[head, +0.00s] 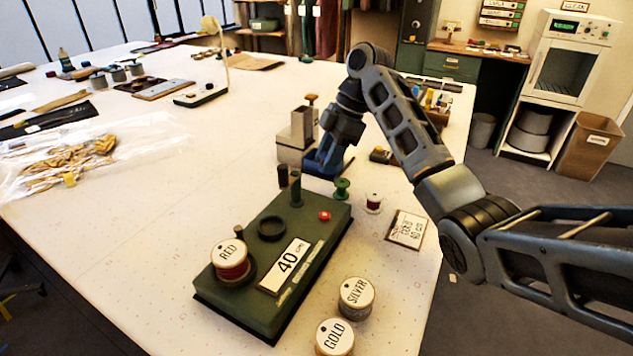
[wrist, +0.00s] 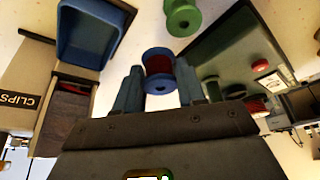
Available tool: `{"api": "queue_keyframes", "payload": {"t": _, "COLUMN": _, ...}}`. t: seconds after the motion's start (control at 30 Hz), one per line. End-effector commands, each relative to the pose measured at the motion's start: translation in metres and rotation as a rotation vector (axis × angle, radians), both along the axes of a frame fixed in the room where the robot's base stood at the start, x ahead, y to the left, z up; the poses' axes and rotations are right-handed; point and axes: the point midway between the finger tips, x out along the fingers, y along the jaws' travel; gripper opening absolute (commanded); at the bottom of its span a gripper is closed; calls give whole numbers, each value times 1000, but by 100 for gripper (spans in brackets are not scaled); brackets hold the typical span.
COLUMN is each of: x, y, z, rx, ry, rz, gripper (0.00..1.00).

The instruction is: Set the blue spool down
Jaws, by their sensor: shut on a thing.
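The blue spool (wrist: 158,54) has blue flanges and a dark red middle. It sits between the two fingers of my gripper (wrist: 158,78) in the wrist view, and the gripper is shut on it. In the head view my gripper (head: 324,156) points down at the far end of the green winding machine (head: 310,262), beside the blue tray (head: 340,167). The spool cannot be made out there. I cannot tell whether it touches the surface below. The blue tray also shows in the wrist view (wrist: 88,34), up and left of the spool.
A green spool (head: 342,188) and a white-flanged spool (head: 373,203) stand near my gripper. The red spool (head: 231,262) sits on the machine. Silver (head: 356,297) and gold (head: 335,337) spools stand in front, and a card (head: 407,229) lies right.

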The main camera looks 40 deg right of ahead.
Motion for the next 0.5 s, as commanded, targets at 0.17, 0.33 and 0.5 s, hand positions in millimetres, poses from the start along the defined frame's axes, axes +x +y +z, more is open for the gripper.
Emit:
{"api": "queue_keyframes", "payload": {"t": 0.17, "x": 13, "y": 16, "z": -11, "rx": 1, "ry": 1, "rz": -1, "gripper": 6}}
{"api": "queue_keyframes", "payload": {"t": 0.33, "x": 15, "y": 19, "z": -19, "rx": 0, "ry": 1, "rz": -2, "gripper": 6}}
{"api": "queue_keyframes", "payload": {"t": 0.5, "x": 14, "y": 19, "z": -41, "rx": 1, "ry": 4, "rz": -3, "gripper": 6}}
